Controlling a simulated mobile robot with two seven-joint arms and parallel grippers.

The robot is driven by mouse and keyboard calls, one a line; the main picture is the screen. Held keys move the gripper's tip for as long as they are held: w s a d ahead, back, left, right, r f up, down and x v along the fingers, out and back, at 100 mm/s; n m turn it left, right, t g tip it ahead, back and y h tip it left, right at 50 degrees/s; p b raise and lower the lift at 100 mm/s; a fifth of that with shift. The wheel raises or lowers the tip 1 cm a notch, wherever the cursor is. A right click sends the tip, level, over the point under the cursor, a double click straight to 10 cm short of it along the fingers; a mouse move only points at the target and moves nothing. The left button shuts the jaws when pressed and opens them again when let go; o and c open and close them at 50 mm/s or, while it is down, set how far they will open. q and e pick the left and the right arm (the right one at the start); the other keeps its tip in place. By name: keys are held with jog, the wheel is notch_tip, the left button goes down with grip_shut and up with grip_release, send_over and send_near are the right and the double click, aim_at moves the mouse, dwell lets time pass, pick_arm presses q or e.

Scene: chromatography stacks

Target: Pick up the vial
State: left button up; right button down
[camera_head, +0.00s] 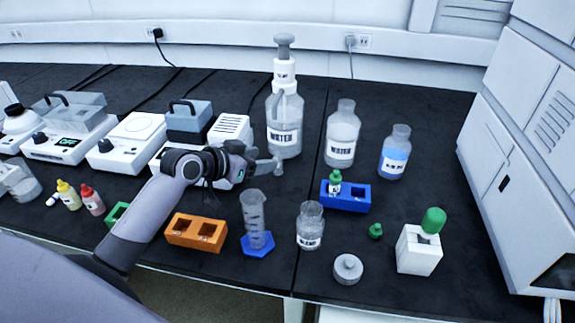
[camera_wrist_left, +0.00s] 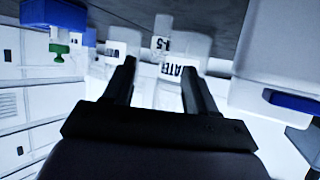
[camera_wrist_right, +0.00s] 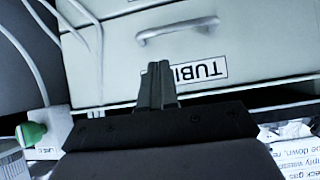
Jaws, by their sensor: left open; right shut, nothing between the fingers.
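The vial (camera_head: 334,189) is small, with a green cap and a pale label. It stands upright in the blue two-hole rack (camera_head: 357,197), and its lower part is hidden in the rack. My left gripper (camera_head: 275,166) is left of the vial and apart from it, above the table near the large water wash bottle (camera_head: 284,126). In the left wrist view the picture is turned over; the left fingers (camera_wrist_left: 158,82) are open with nothing held. There the vial (camera_wrist_left: 57,34) hangs at the upper left, outside the fingers. My right gripper (camera_wrist_right: 158,85) is shut and empty, seen only in its wrist view.
A graduated cylinder (camera_head: 254,215) and a glass jar (camera_head: 310,228) stand in front of the left gripper. A water bottle (camera_head: 342,135) and a blue-liquid bottle (camera_head: 394,155) stand behind the rack. A labelled drawer (camera_wrist_right: 190,50) is beyond the right fingers.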

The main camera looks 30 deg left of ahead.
aim_at(278, 159)
pick_arm(q)
jog(key=shift+w+d+f, duration=0.15)
jog(key=shift+w+f, duration=0.05)
jog(key=shift+w, duration=0.35)
jog(key=shift+f+b+x, duration=0.2)
jog(key=shift+b+x, duration=0.1)
jog(key=shift+x, duration=2.55)
jog(key=shift+s+d, duration=0.1)
jog(key=shift+s, duration=0.05)
grip_shut()
